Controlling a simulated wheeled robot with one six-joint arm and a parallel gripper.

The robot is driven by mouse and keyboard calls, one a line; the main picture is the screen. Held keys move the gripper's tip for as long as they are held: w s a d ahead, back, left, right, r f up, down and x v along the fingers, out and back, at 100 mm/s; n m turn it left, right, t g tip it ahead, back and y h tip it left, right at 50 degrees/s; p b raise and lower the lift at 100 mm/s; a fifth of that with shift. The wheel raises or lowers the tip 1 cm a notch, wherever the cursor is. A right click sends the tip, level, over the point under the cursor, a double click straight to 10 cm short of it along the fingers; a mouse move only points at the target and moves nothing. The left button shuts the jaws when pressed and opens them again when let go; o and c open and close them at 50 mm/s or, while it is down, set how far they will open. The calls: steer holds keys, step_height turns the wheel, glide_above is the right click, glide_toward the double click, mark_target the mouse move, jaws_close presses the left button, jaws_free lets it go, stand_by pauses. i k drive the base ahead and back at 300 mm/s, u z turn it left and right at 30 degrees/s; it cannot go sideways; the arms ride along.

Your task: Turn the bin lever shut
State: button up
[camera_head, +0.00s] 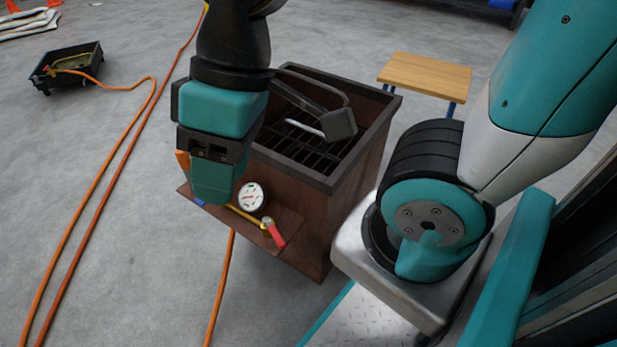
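The brown bin (318,215) stands right of centre, with a dark grate in its open top. A brown panel (290,215) on its near side carries a white round gauge (251,196) and a yellow pipe (243,215). A lever with a red grip (274,233) is at the pipe's right end, its grip slanting down to the right. My gripper (211,192) points down over the panel's left part, left of the gauge and apart from the red lever. It hides part of the pipe. Its finger gap is turned from view, so its opening and any contact cannot be told.
An orange hose (226,285) runs down from the panel. More orange hose (112,175) lies on the floor at left, leading to a black tray (68,66). A dark nozzle-like piece (338,123) rests over the bin top. A wooden-topped bench (428,74) stands behind.

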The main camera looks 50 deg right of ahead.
mark_target(278, 238)
steer(key=z, duration=0.5)
steer(key=k, duration=1.1)
steer(key=u, duration=0.3)
steer(key=i, duration=0.6)
steer(key=z, duration=0.15)
